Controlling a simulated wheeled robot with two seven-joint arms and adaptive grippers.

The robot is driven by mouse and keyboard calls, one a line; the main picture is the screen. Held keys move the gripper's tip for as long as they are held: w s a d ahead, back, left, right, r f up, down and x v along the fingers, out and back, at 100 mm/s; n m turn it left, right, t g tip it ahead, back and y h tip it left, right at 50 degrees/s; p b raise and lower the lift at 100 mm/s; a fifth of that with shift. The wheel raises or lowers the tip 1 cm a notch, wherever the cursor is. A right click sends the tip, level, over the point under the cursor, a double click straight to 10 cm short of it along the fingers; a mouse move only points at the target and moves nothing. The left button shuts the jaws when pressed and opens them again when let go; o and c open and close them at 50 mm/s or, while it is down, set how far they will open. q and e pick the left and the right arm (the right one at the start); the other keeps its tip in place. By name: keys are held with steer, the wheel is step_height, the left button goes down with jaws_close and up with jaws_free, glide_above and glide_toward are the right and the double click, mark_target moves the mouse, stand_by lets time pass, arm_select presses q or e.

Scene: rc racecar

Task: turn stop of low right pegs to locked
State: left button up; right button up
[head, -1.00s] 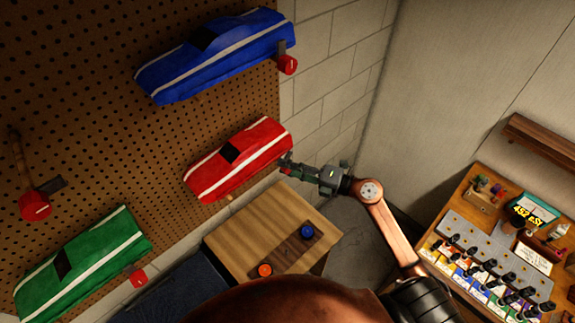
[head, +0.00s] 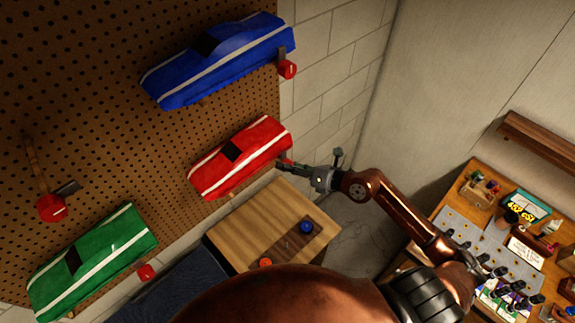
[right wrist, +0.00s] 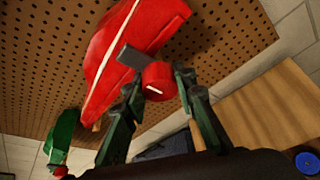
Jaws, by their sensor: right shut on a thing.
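A red car body (head: 240,158) with white stripes hangs on the low right of the pegboard; it also shows in the right wrist view (right wrist: 125,50). At its right end is a round red stop knob (right wrist: 158,80) with a white mark and a grey tab (right wrist: 138,58). The tab points up and left in the right wrist view, across the car body's edge. My right gripper (head: 283,164) is at this knob, its fingers on either side, shut on it. In the head view the fingers mostly hide the knob. My left gripper is not in view.
A blue car body (head: 218,60) with a red stop (head: 287,69) hangs above. A green car body (head: 95,262) with a red stop (head: 147,272) hangs lower left. An empty place has another stop (head: 50,207). A wooden cabinet top (head: 240,240) lies below my right gripper.

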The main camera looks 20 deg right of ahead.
steer(key=shift+f, duration=0.1)
stand_by(0.3)
steer(key=o, duration=1.2)
steer(key=shift+s, duration=0.1)
steer(key=v, duration=1.2)
